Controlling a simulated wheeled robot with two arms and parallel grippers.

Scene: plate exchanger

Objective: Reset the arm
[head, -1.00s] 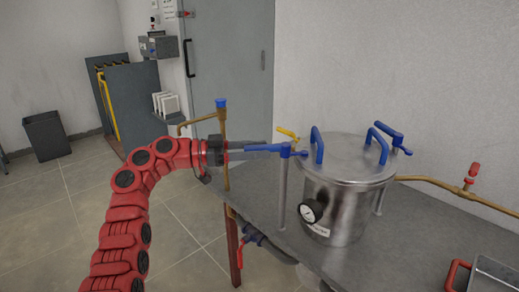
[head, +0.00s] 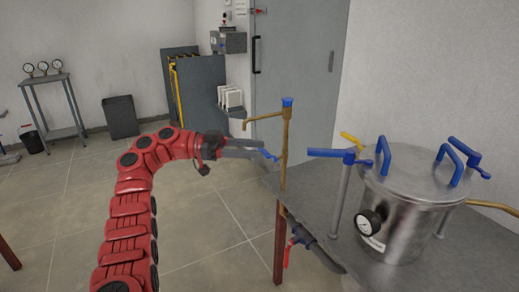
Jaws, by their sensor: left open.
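My left arm is red and comes in from the lower left. Its gripper (head: 262,149) is open, with grey fingers pointing right, close to the upright brass pipe (head: 285,135) in the picture. My right gripper is out of view.
The grey table (head: 318,208) fills the lower right. A red-handled valve (head: 288,252) hangs below its edge. A dark bin (head: 121,117) and a small table with gauges (head: 53,104) stand at the back left. The floor between is clear.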

